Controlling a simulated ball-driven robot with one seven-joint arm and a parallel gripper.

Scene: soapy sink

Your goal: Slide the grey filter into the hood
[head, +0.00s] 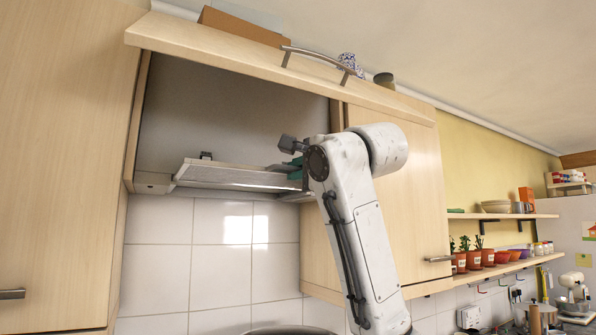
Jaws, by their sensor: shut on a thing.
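The grey filter (235,174) is a flat, thin panel at the underside of the hood (245,110), tilted slightly, with a small dark clip on its top near the left end. The hood is a grey recess inside the wooden cabinet, under a raised flap door (250,58). My gripper (296,165) is at the filter's right end, shut on it; a green part shows there. My white arm hides the right end of the hood and the exact contact. I cannot tell whether the filter's edges sit inside the hood's frame.
Closed wooden cabinets stand on the left (60,150) and right (405,195) of the hood. The flap's metal handle (318,58) hangs above my arm. Shelves (500,262) with pots are at the right.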

